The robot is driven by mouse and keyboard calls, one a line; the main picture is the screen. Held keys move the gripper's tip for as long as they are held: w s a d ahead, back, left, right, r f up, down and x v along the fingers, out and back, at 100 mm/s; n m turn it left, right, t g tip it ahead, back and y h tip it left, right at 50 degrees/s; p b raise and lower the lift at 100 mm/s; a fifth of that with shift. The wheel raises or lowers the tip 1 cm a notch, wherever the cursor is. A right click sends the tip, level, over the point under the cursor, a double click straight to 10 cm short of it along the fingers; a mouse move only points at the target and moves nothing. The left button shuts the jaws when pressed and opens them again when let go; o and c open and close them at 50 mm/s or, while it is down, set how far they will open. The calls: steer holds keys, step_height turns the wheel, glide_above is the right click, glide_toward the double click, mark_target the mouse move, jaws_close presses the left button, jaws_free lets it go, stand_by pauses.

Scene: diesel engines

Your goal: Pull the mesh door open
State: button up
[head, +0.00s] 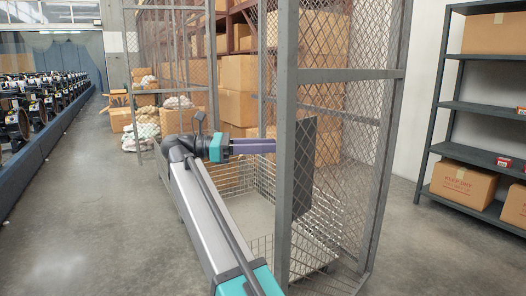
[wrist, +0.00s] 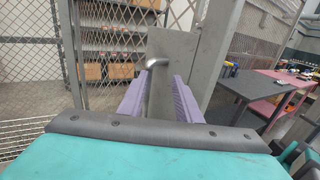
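The mesh door (head: 335,110) is a grey framed panel of diamond wire right of centre in the head view. A plain metal plate (wrist: 172,68) on it faces me in the wrist view; its dark side (head: 317,150) shows in the head view. A silver lever handle (wrist: 130,72) sticks out from the plate. My gripper (head: 274,146) reaches right toward the plate, its tips partly behind the door's grey post. In the wrist view my gripper (wrist: 160,77) has its purple fingers apart, with the handle at their tips. Contact with the handle cannot be told.
A wire basket (head: 255,180) stands low behind my arm. Stacked cardboard boxes (head: 240,75) and white sacks (head: 145,125) stand behind. A dark shelf rack (head: 450,100) is at the right. A table (wrist: 250,85) shows in the wrist view. Open floor (head: 85,220) lies left.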

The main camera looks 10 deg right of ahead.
steer(key=s+b, duration=0.3)
steer(key=shift+r, duration=0.1)
stand_by(0.4)
steer(key=shift+c, duration=0.3)
